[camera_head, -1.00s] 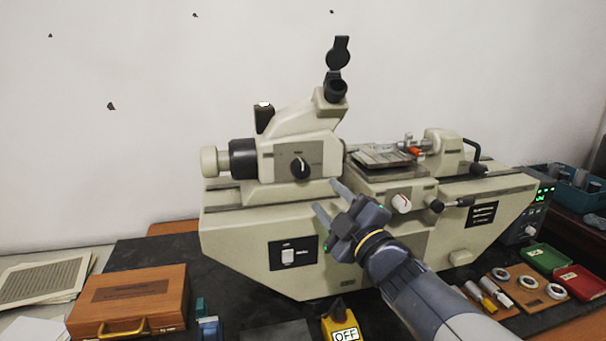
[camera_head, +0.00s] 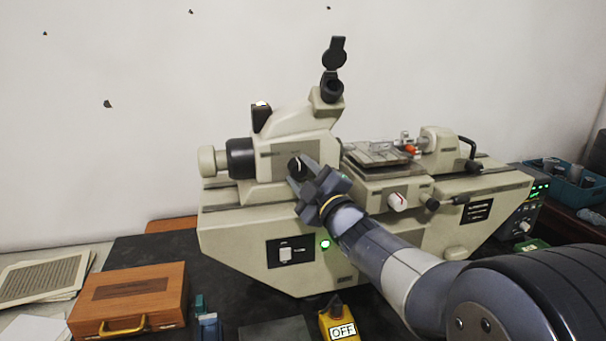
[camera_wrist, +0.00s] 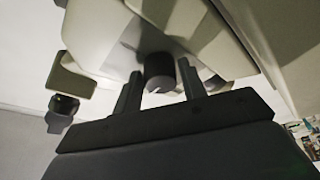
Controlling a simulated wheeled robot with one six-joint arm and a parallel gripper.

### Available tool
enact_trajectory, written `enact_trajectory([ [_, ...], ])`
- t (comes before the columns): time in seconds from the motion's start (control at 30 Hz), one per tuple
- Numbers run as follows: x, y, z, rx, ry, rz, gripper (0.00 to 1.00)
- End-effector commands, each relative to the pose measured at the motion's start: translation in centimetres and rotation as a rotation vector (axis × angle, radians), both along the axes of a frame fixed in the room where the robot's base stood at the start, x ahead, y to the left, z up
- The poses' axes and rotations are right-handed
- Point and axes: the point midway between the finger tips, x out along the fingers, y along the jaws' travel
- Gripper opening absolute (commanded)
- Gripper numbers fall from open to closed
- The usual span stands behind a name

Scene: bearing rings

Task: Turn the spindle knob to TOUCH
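A black round knob with a white pointer line (camera_head: 297,165) sits on the front of the machine's cream upper head; its label is too small to read. My gripper (camera_head: 301,173) is at this knob, fingers pointing at the machine. In the wrist view the knob (camera_wrist: 160,72) stands between my two fingers (camera_wrist: 160,84), one on each side. A narrow gap shows on both sides, so the gripper is open around it. The pointer line points roughly upward in the head view. My gripper partly hides the knob there.
A white knob with a red mark (camera_head: 397,202) is on the machine's front to the right. A switch panel (camera_head: 290,253) and a green light (camera_head: 325,244) are below. A wooden box (camera_head: 128,299) and a yellow OFF block (camera_head: 339,320) stand in front.

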Motion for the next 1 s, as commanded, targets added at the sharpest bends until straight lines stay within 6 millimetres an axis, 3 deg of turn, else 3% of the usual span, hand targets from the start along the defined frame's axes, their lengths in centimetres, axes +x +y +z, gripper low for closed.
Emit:
enact_trajectory([
  [0.33, -0.02, -0.02, -0.01, 0.0, 0.0, 0.0, 0.11],
  [0.67, -0.06, 0.05, -0.34, 0.049, 0.009, 0.001, 0.11],
  [1.0, -0.13, 0.25, -0.96, 0.284, 0.056, 0.003, 0.11],
])
